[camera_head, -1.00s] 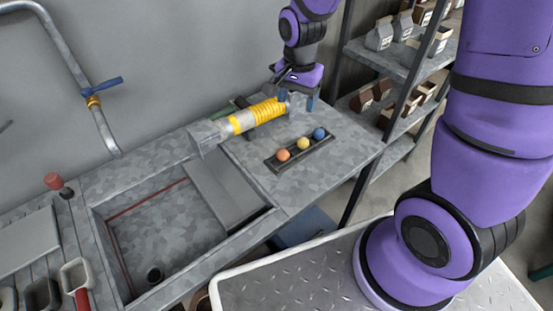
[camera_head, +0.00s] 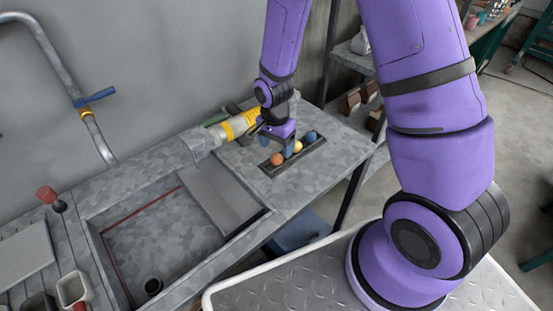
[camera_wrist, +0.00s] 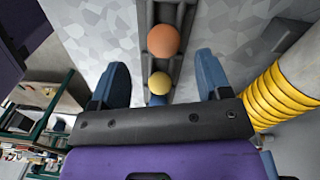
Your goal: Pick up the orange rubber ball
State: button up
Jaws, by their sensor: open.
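The orange ball (camera_head: 277,159) sits at the near end of a dark grooved holder (camera_head: 291,155) on the counter, in front of the yellow ball (camera_head: 297,147) and the blue ball (camera_head: 310,136). In the wrist view the orange ball (camera_wrist: 163,40) lies ahead of my fingertips, roughly centred between them. The yellow ball (camera_wrist: 159,83) shows between the two blue fingers. My gripper (camera_head: 279,143) is open and empty, over the holder; its fingers also show wide apart in the wrist view (camera_wrist: 162,70). Its exact height above the balls is hard to tell.
A yellow-and-grey cylindrical tool (camera_head: 238,126) lies close to the left of my gripper. A sunken sink basin (camera_head: 165,235) is farther left. The counter right of the holder (camera_head: 345,158) is clear. A shelf (camera_head: 350,62) stands behind right.

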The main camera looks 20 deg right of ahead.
aim_at(276, 155)
jog(key=shift+f, duration=2.55)
jog(key=shift+w, duration=0.1)
jog(key=c, duration=1)
